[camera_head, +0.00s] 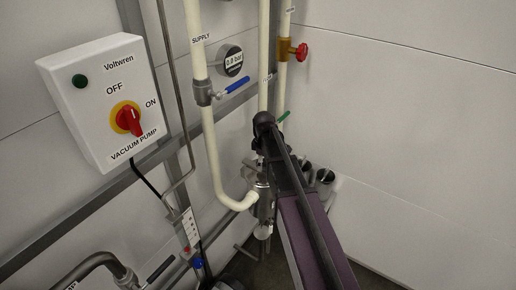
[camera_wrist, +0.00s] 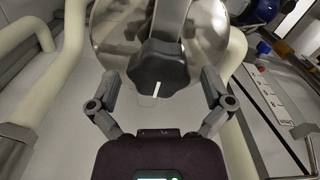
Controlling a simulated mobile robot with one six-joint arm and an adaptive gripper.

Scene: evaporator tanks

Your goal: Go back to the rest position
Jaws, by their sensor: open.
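My gripper (camera_wrist: 160,76) is open in the wrist view, with one finger on each side of a dark lobed knob (camera_wrist: 158,66). The knob bears a white mark and sits in front of a shiny round metal part (camera_wrist: 112,28). Gaps show between the fingers and the knob, and nothing is held. In the head view my dark and purple arm crosses the middle and lower right. I cannot make out the fingers there, and the knob is not clear.
Cream pipes (camera_head: 212,140), a blue-handled valve (camera_head: 237,85), a gauge (camera_head: 231,61) reading 0.8 bar and a red valve knob (camera_head: 300,52) stand near my arm. The right wall (camera_head: 430,130) is bare.

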